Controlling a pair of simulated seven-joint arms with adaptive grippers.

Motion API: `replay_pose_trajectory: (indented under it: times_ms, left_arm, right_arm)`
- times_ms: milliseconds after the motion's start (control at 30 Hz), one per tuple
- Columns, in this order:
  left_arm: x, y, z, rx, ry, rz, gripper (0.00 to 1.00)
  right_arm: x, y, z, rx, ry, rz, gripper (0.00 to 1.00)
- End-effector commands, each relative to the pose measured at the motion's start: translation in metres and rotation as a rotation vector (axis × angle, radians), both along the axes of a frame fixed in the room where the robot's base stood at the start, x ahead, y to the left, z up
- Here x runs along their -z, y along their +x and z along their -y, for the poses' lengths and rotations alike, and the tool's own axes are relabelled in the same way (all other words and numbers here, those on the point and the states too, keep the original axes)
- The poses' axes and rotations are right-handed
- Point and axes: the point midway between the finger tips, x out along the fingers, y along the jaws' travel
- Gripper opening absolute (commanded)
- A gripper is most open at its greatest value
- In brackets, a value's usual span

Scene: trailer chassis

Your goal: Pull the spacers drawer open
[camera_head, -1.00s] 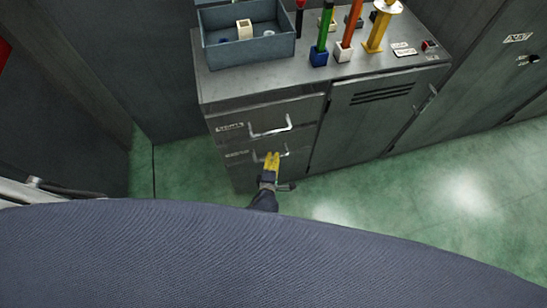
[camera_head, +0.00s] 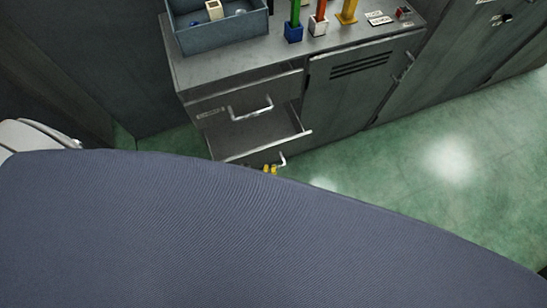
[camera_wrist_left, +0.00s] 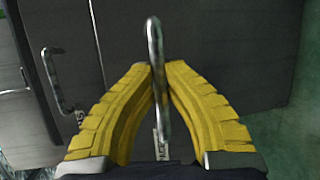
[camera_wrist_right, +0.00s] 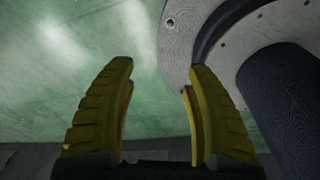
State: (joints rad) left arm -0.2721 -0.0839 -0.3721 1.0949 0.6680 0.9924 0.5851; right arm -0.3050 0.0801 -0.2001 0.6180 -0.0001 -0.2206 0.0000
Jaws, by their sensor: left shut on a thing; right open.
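The lower drawer (camera_head: 262,134) of the grey cabinet stands pulled out, and its empty-looking inside shows in the head view. I take it to be the spacers drawer; its label is not readable here. My left gripper (camera_head: 270,168) is at the drawer's front, mostly hidden behind my blue body. In the left wrist view its yellow fingers are shut on the drawer's metal handle (camera_wrist_left: 155,50). My right gripper (camera_wrist_right: 160,70) is open and empty over the green floor, seen only in the right wrist view.
The upper drawer (camera_head: 215,108) is shut, with its own handle (camera_head: 250,112) just above the open one. A blue-grey bin (camera_head: 225,38) and several coloured posts stand on the cabinet top (camera_head: 290,58). A vented door (camera_head: 355,95) is to the right. Green floor (camera_head: 440,190) is clear at right.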

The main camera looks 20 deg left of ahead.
Motion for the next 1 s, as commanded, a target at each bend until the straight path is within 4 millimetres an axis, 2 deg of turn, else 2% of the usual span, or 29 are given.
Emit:
replay_pose_trajectory:
  times_ms: [33,200,600,633,800,833,1000]
  left_arm:
    - [0.001,-0.005,0.007,0.007,-0.001,-0.005,0.00]
    - [0.001,-0.015,0.014,0.004,0.000,-0.005,0.00]
    - [0.001,-0.016,0.016,0.005,0.000,-0.004,0.00]
    - [0.001,-0.016,0.016,0.005,0.000,-0.004,0.14]
    - [0.001,-0.016,0.015,0.002,0.000,-0.003,0.33]
    - [0.000,-0.016,0.014,0.002,0.000,-0.002,0.36]
    - [0.000,-0.016,0.013,0.000,0.001,-0.001,0.36]
  right_arm:
    - [0.000,0.002,0.000,0.000,0.000,0.002,0.53]
    - [0.000,0.008,0.000,0.000,0.001,0.009,0.53]
    - [0.000,0.009,-0.001,0.000,0.001,0.011,0.53]
    - [0.000,0.009,0.000,0.000,0.000,0.010,0.53]
    - [0.000,0.007,0.000,0.001,0.001,0.009,0.53]
    - [0.000,0.007,0.000,0.001,0.001,0.009,0.53]
    - [0.000,0.006,0.000,0.001,0.000,0.007,0.53]
